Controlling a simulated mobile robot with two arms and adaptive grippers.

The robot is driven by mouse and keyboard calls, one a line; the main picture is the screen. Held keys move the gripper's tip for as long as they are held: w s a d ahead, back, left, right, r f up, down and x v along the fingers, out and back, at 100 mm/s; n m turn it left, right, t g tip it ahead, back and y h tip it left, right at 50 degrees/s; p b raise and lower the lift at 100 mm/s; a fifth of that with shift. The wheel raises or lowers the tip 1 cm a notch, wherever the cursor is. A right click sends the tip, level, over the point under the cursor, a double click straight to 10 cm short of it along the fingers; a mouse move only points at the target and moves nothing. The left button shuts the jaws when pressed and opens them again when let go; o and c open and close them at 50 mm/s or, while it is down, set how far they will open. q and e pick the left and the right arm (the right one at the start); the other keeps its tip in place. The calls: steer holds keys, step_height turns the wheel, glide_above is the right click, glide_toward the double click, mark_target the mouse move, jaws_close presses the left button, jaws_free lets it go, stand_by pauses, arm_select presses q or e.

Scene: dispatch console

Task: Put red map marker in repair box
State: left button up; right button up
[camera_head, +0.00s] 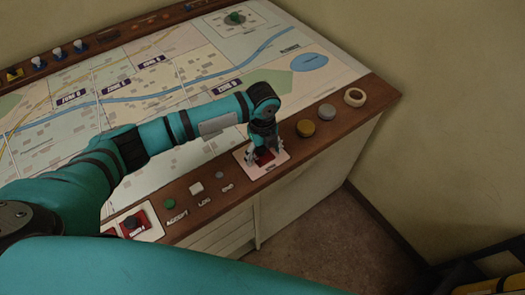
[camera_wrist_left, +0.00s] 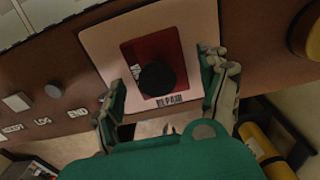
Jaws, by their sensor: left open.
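A red square marker (camera_wrist_left: 152,52) with a round dark knob lies on the pale repair box (camera_wrist_left: 200,22), a flat square lettered REPAIR. In the head view, the red of the marker (camera_head: 264,156) shows between the fingers, on the repair box (camera_head: 282,156) at the console's front edge. My left gripper (camera_head: 265,158) is over it, pointing down. In the wrist view its fingers (camera_wrist_left: 163,78) are apart on either side of the marker, with gaps visible. My right gripper is not in view.
Another red square with a dark knob (camera_head: 138,222) lies on a pale pad at lower left. Green and white buttons (camera_head: 196,188) lie along the brown front strip. The map (camera_head: 200,70) fills the console top.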

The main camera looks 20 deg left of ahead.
mark_target(263, 151)
arm_select(q)
step_height(263, 151, up, 12)
steer(key=b, duration=0.1)
steer(key=shift+r, duration=0.2)
stand_by(0.3)
